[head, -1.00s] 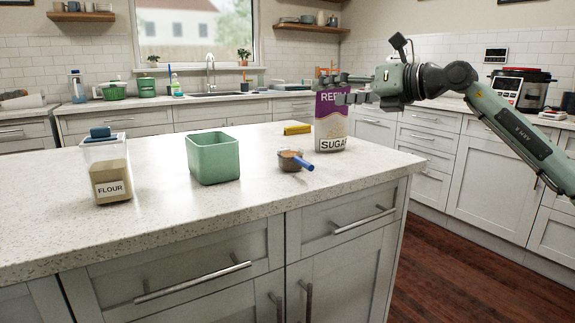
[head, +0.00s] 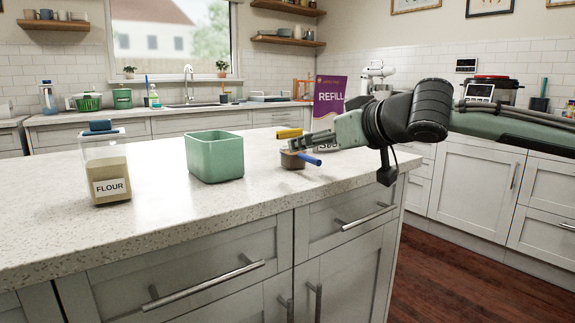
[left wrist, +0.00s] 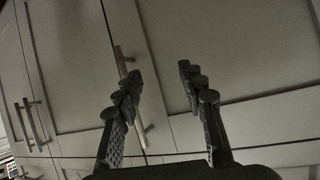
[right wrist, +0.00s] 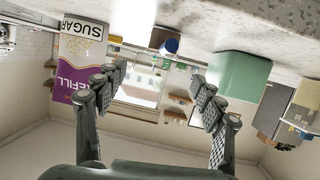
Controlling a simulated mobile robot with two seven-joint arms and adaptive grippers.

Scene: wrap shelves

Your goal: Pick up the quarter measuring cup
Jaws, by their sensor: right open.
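A small measuring cup (head: 291,160) with brown contents and a blue handle (head: 308,159) stands on the counter, right of the green container. My right gripper (head: 296,143) is open just above and behind it in the head view, partly covering it. In the upside-down right wrist view, the open fingers (right wrist: 157,80) are empty. The cup (right wrist: 158,34) and its round blue handle end (right wrist: 170,46) show beyond the fingertips, apart from them. My left gripper (left wrist: 158,78) is open and empty, facing cabinet doors; it is not in the head view.
The purple sugar bag (head: 330,92) stands close behind my right gripper. A yellow object (head: 289,133) lies by the fingers. The green container (head: 214,158) and flour jar (head: 108,180) stand to the left. Bare counter (head: 240,195) lies in front.

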